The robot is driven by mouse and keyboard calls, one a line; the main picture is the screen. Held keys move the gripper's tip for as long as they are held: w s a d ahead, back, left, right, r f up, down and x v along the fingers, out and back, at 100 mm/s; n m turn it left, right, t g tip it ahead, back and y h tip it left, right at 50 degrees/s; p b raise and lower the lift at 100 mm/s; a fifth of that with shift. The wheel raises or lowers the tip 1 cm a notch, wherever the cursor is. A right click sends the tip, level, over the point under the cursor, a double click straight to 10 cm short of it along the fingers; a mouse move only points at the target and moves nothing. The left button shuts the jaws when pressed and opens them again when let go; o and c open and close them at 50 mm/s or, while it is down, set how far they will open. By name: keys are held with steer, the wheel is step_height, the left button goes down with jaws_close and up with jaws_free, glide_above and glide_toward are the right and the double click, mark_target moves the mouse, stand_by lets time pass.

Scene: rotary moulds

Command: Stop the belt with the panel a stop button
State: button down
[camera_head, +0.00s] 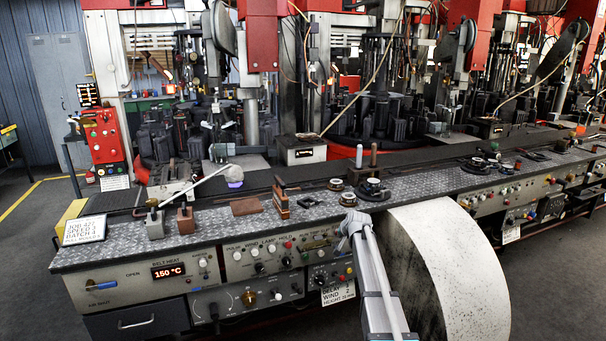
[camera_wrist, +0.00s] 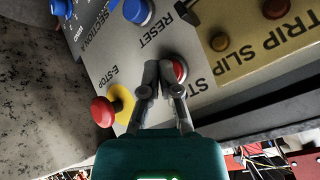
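A red round button (camera_wrist: 181,71) shows in the wrist view beside the partly hidden label "ST...". My gripper (camera_wrist: 159,68) is shut and empty, its fingertips together just left of this button, and the right finger covers part of it. I cannot tell whether they touch. A larger red E-STOP mushroom button (camera_wrist: 103,110) on a yellow collar sits to the lower left. A blue RESET button (camera_wrist: 137,11) is above. In the head view my gripper (camera_head: 352,224) is at the bench's front edge, and it hides the panel behind it.
A yellow TRIP SLIP plate (camera_wrist: 240,40) with small knobs is at the upper right of the wrist view. In the head view, a large pale drum (camera_head: 460,270) stands right of my arm. Control panels (camera_head: 240,262) with knobs run along the bench (camera_head: 130,235), which carries loose blocks and fittings.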

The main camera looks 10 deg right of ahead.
steer(key=shift+s, duration=0.1)
stand_by(0.9)
steer(key=s+d, duration=0.1)
steer(key=s, duration=0.5)
steer(key=shift+d, duration=0.15)
steer(key=shift+f, duration=0.1)
stand_by(0.7)
steer(key=s+a+f+n+g, duration=0.25)
steer(key=s+a, duration=0.25)
steer(key=s, duration=0.7)
steer(key=s+a+f+n+g+h, duration=0.1)
steer(key=s+a+n+g, duration=0.3)
steer(key=s, duration=0.8)
steer(key=s+a+f+g, duration=0.2)
steer(key=s+a, duration=0.5)
steer(key=s, duration=0.5)
step_height(320, 180, up, 15)
steer(key=p, duration=1.4)
steer(key=shift+w+d+p, duration=0.25)
steer(key=shift+d+p, duration=0.05)
steer(key=shift+p, duration=0.1)
